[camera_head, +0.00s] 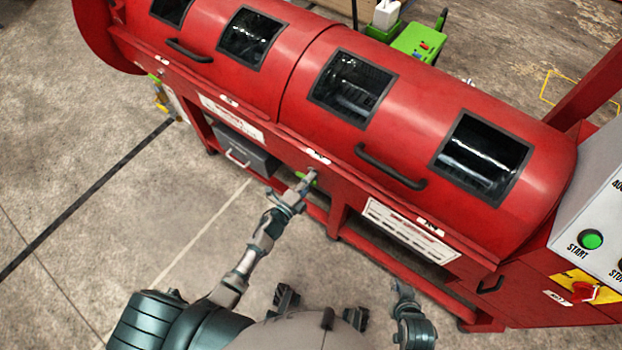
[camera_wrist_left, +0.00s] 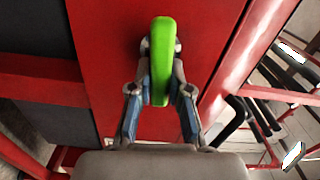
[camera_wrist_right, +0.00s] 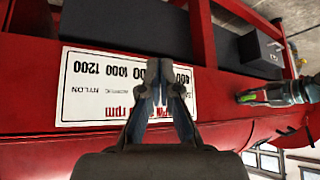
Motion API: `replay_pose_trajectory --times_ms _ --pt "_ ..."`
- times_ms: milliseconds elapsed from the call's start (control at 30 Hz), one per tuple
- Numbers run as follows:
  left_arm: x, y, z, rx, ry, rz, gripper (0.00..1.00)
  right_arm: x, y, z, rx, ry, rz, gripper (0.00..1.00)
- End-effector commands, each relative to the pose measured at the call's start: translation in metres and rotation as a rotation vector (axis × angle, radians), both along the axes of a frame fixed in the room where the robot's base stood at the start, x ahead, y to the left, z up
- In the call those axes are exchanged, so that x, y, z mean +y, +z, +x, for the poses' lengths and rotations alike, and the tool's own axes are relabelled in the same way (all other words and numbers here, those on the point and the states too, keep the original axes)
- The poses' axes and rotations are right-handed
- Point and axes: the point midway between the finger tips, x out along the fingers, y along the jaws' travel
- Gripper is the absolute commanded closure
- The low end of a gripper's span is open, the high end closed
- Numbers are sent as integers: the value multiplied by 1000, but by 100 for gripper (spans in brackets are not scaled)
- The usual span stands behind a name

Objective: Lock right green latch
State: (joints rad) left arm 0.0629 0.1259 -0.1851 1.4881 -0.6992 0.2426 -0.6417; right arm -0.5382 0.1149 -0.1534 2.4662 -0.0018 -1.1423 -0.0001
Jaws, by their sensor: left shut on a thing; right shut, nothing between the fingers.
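A green latch (camera_head: 309,178) sits on the red front of the machine, near the middle below the drum. In the left wrist view the latch (camera_wrist_left: 163,48) is a long green bar standing up and down in the picture, with a round grey pivot behind it. My left gripper (camera_head: 301,184) is shut on its lower part, one finger on each side (camera_wrist_left: 160,88). My right gripper (camera_wrist_right: 159,72) is shut and empty in front of a white label. In the head view my right arm is low at the right; its fingertips are hard to make out.
The red drum machine has dark windows (camera_head: 353,87) and a black handle (camera_head: 390,166). A control box with a green START button (camera_head: 591,239) and a red switch (camera_head: 583,292) stands at the right. A grey box (camera_head: 246,152) sits below the frame.

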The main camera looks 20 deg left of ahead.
Motion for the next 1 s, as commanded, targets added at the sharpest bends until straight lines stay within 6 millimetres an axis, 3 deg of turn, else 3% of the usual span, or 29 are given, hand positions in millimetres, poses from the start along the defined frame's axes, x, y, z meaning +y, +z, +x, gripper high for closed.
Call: replay_pose_trajectory --times_ms 33,367,867,900,967,1000 --pt "4 -11 -3 12 7 28 100 1 -1 3 -15 1 4 100" --pt "4 -11 -3 -26 8 130 100 6 5 15 -86 3 20 100" --pt "6 -11 -3 -32 9 145 100 5 6 17 -94 4 23 100" --pt "6 -11 -3 -32 9 145 73 5 6 17 -94 4 23 100" --pt "6 -10 -3 -33 8 144 58 5 6 17 -94 4 23 100" --pt "5 -9 -3 -35 7 143 56 5 6 17 -94 4 23 100"
